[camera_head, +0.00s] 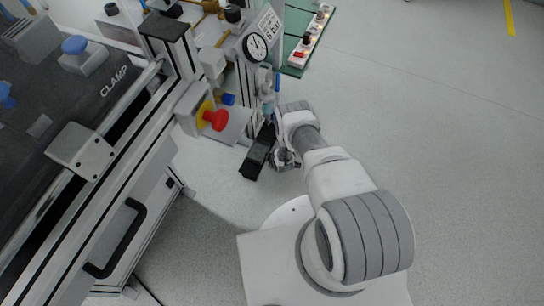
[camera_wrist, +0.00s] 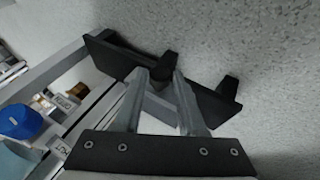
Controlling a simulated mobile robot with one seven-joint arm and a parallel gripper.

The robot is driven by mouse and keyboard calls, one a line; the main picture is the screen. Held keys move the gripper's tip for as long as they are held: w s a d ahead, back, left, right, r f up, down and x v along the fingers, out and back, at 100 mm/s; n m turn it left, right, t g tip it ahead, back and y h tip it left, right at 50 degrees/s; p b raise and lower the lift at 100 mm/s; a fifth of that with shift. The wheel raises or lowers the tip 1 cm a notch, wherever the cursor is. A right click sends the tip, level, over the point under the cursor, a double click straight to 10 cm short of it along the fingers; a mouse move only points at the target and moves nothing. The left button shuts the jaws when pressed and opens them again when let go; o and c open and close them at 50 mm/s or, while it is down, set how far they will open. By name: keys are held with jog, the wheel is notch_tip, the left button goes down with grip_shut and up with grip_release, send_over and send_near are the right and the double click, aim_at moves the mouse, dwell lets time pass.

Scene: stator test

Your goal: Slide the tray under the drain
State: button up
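The tray is a long black piece (camera_head: 257,153) beside the workbench's right side in the head view. In the wrist view the tray (camera_wrist: 112,57) runs slantwise past my fingertips, with black upright tabs on it. My gripper (camera_wrist: 164,72) has its two fingertips on either side of one tab, with little or no gap showing; it seems shut on it. In the head view my gripper (camera_head: 282,158) is at the tray's right side, partly hidden by my wrist.
A red knob on a yellow base (camera_head: 214,119) and a gauge (camera_head: 256,46) are on the bench near the tray. A blue cap (camera_wrist: 22,121) shows at the wrist view's left. A green board (camera_head: 310,35) is beyond. The floor on the right is clear.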

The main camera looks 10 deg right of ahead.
grip_shut()
dwell(1.1)
